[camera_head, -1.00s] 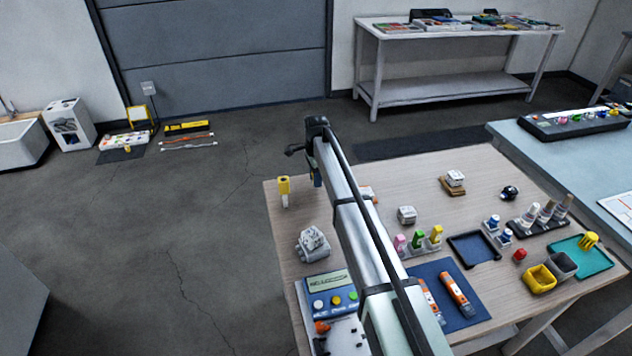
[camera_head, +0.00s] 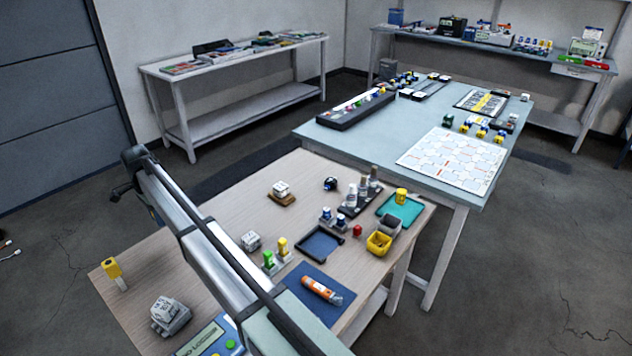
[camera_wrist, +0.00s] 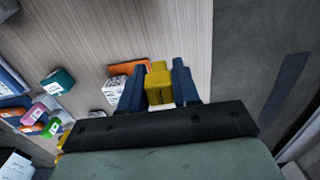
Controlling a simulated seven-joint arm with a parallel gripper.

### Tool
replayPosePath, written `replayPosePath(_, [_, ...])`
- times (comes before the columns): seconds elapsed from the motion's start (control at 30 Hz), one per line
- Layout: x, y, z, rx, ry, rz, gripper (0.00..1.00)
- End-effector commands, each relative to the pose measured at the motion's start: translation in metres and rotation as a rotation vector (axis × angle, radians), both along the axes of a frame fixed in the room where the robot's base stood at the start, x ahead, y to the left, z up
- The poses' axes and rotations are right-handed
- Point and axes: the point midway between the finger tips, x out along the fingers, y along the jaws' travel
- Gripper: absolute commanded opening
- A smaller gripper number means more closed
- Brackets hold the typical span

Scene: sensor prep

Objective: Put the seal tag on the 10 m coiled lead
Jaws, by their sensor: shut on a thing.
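My gripper (camera_wrist: 158,88) is shut on a small yellow block (camera_wrist: 158,76) with faint dark marks, seen between its two dark blue fingers in the wrist view. I cannot tell from its face whether this is the seal tag. In the head view my arm crosses the wooden table and the fingers are not visible. I cannot pick out the 10 m coiled lead with certainty; labels are too small to read. A yellow-topped piece on a pale stem (camera_head: 112,268) stands at the table's left edge. A pale lumpy object (camera_head: 170,314) is near it.
The wooden table also holds green and yellow markers (camera_head: 275,252), a dark blue tray (camera_head: 320,243), an orange tool (camera_head: 321,289), a yellow bin (camera_head: 379,243) and a teal tray (camera_head: 414,217). A blue table (camera_head: 330,140) with a white chart (camera_head: 455,158) stands behind. My arm hides some items.

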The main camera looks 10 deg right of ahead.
Motion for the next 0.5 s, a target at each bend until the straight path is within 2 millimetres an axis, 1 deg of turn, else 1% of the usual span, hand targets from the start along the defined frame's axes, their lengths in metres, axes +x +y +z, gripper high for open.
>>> replayPosePath(0.03, [0.015, -0.019, 0.001, 0.001, -0.001, -0.026, 0.03])
replayPosePath(0.07, [0.022, -0.029, 0.001, 0.001, -0.001, -0.039, 0.03])
replayPosePath(0.1, [0.032, -0.043, 0.001, 0.001, -0.001, -0.058, 0.03])
replayPosePath(0.27, [0.07, -0.1, 0.004, 0.002, -0.004, -0.132, 0.03])
replayPosePath(0.3, [0.08, -0.115, 0.004, 0.002, -0.004, -0.151, 0.03])
replayPosePath(0.47, [0.114, -0.174, 0.007, 0.004, -0.006, -0.224, 0.03])
replayPosePath(0.5, [0.122, -0.189, 0.008, 0.004, -0.007, -0.243, 0.03])
